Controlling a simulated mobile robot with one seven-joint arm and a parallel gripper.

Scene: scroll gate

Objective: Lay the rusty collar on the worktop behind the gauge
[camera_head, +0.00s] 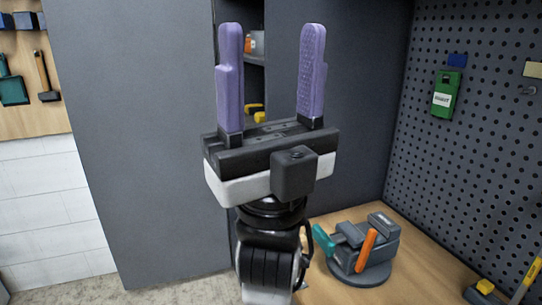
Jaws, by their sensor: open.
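My gripper (271,40) stands upright in the middle of the head view, its two purple fingers wide apart and nothing between them. The wooden worktop (430,268) shows at the lower right, below and to the right of my gripper. I see no rusty collar in this view. I cannot make out a gauge on the visible part of the worktop. My gripper and arm hide part of the cabinet and the worktop's left end.
A grey vise (365,248) with teal and orange handles stands on the worktop. A yellow-and-black tool (484,288) lies at the lower right corner. A green device (446,94) hangs on the pegboard (490,150). Grey cabinet doors (130,130) stand behind, with a shelved gap between them.

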